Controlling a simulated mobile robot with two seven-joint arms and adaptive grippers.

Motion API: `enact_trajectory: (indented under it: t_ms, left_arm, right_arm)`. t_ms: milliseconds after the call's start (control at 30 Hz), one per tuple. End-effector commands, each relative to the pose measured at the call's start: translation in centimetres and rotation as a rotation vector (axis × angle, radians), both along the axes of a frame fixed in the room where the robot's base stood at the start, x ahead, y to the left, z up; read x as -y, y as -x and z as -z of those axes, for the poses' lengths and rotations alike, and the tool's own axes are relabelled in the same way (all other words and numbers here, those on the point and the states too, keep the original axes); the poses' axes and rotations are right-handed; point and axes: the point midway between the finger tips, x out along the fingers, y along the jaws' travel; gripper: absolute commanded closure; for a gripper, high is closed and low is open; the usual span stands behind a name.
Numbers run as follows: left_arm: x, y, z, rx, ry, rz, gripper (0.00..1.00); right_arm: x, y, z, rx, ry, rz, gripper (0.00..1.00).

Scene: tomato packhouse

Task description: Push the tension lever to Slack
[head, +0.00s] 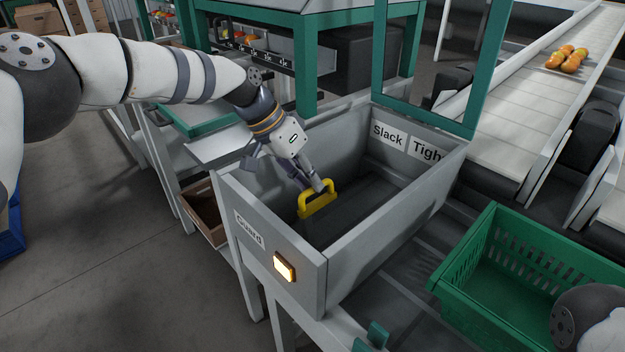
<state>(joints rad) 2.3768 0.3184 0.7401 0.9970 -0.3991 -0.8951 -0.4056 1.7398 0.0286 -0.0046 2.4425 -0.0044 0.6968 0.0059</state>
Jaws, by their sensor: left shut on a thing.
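A grey open-topped box (326,262) stands in the middle of the head view. The labels "Slack" (388,136) and "Tight" (427,150) are on its far inner wall; the end of "Tight" is cut off by the box's edge. My left gripper (317,190) reaches down into the box and is shut on a yellow handle (318,206). The handle is left of and below both labels. I cannot tell whether it is the tension lever's grip, and no other lever shows. My right gripper is out of view.
A "Guard" label (249,227) and a lit amber button (284,267) are on the box's front. A green frame (481,65) rises at the back right. A green crate (462,292) stands right. A conveyor (540,92) carries tomatoes (570,59).

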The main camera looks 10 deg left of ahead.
Motion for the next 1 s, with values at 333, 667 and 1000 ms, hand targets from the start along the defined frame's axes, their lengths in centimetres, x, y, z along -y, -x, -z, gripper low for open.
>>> enact_trajectory:
  t_ms: [333, 667, 1000]
  left_arm:
    - [-0.1, 0.3, 0.6, -0.010, -0.007, 0.004, 0.77]
    - [-0.1, 0.1, 0.2, -0.005, -0.003, 0.002, 0.69]
    - [-3.5, 1.1, -6.5, -0.001, -0.003, 0.001, 0.69]
  right_arm:
    - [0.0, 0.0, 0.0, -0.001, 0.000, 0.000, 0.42]
    - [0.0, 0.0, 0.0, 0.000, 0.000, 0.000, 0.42]
    - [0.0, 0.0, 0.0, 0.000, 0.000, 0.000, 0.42]
